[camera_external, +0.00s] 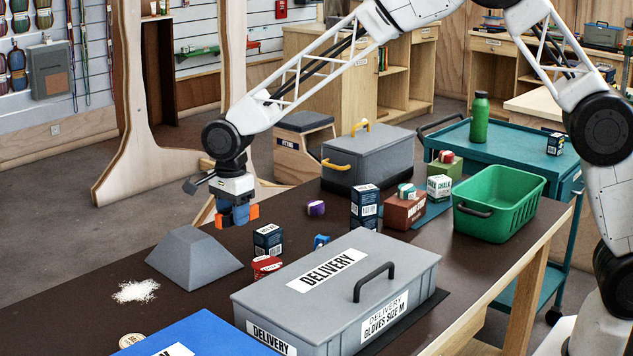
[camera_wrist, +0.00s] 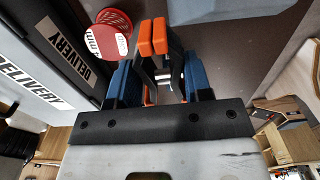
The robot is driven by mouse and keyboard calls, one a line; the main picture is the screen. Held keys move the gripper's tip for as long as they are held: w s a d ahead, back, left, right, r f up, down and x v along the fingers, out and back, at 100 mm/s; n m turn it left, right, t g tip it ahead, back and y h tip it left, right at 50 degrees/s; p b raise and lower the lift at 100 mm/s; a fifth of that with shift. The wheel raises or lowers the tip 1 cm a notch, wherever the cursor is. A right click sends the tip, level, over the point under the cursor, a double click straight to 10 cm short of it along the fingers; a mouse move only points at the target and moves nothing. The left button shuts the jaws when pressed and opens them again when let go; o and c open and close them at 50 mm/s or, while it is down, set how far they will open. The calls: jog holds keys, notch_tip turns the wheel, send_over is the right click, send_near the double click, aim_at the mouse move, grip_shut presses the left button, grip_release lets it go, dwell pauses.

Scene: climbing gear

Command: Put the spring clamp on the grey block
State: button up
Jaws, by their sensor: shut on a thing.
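The grey block (camera_external: 194,258), with sloping sides and a small flat top, stands on the dark table at left in the external view. My gripper (camera_external: 237,222) hangs just right of the block and above the level of its top, pointing down. It is shut on the spring clamp (camera_external: 253,211), whose orange parts show beside the blue fingers. In the wrist view the clamp (camera_wrist: 146,40) has orange tips and a dark body between the fingers of my gripper (camera_wrist: 160,82). The clamp is clear of the block. A grey surface at the wrist view's top edge may be the block.
A large grey delivery box (camera_external: 335,290) stands at front right, with a blue box (camera_external: 198,338) at the front edge. A small dark carton (camera_external: 267,241) and a red item (camera_external: 266,266) sit near the gripper. White powder (camera_external: 136,291) lies left of the block.

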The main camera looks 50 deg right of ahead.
send_over(187, 234)
jog(key=shift+f, duration=0.6)
jog(key=shift+f, duration=0.1)
dwell(0.3)
jog(key=shift+f, duration=1.65)
jog(key=shift+f, duration=0.1)
jog(key=o, duration=0.9)
notch_tip(187, 234, up, 12)
jog(key=shift+r, duration=0.15)
jog(key=shift+s, duration=0.1)
